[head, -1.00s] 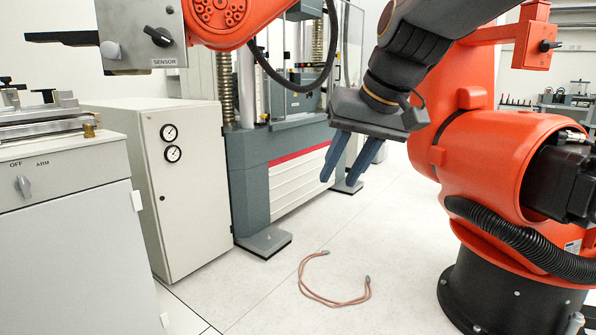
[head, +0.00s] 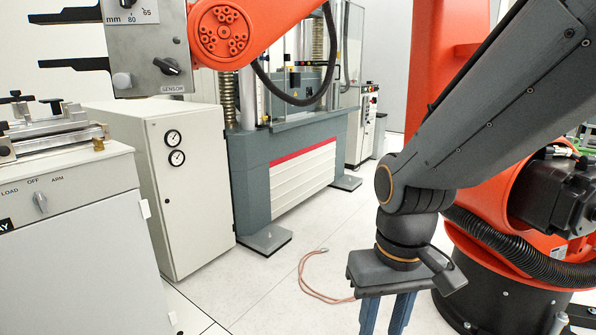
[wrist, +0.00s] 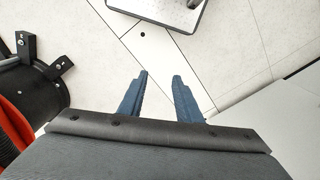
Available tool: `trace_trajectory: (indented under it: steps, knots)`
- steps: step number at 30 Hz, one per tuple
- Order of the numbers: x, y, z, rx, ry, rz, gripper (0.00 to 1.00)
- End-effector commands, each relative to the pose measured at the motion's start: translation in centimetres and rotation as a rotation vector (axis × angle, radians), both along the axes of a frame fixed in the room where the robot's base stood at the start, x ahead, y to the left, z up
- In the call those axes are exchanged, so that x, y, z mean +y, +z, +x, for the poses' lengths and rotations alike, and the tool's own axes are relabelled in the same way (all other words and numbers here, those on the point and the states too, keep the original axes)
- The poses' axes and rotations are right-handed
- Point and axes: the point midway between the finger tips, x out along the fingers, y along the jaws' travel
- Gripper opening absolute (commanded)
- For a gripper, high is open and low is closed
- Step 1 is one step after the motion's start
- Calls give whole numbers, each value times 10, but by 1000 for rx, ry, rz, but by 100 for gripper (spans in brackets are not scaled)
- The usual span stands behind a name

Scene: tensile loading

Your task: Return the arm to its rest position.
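My gripper (head: 388,312) hangs at the lower right of the head view, pointing down, with the lower ends of its blue fingers cut off by the frame edge. In the wrist view my gripper (wrist: 160,82) shows its two blue fingers apart, with only bare floor between them. It is open and holds nothing. My dark grey arm reaches down to it from the upper right.
An orange industrial robot (head: 530,210) on a black base stands close behind my arm. A reddish hose (head: 308,284) lies on the floor, partly hidden by my gripper. A grey testing machine (head: 258,170), a white cabinet (head: 195,210) and a grey bench (head: 90,235) stand left.

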Motion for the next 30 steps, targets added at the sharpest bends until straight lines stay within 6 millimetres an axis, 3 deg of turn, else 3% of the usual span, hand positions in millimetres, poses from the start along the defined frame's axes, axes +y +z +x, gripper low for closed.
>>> trace_trajectory:
  steps: [1, 12, 18, 30]
  knots:
    - [-7, 16, -3, 4, -22, -4, 31]
    - [-50, 60, -6, 7, -139, -23, 31]
    - [-59, 66, -8, 7, -166, -27, 31]
    - [-61, 65, -7, 6, -169, -28, 31]
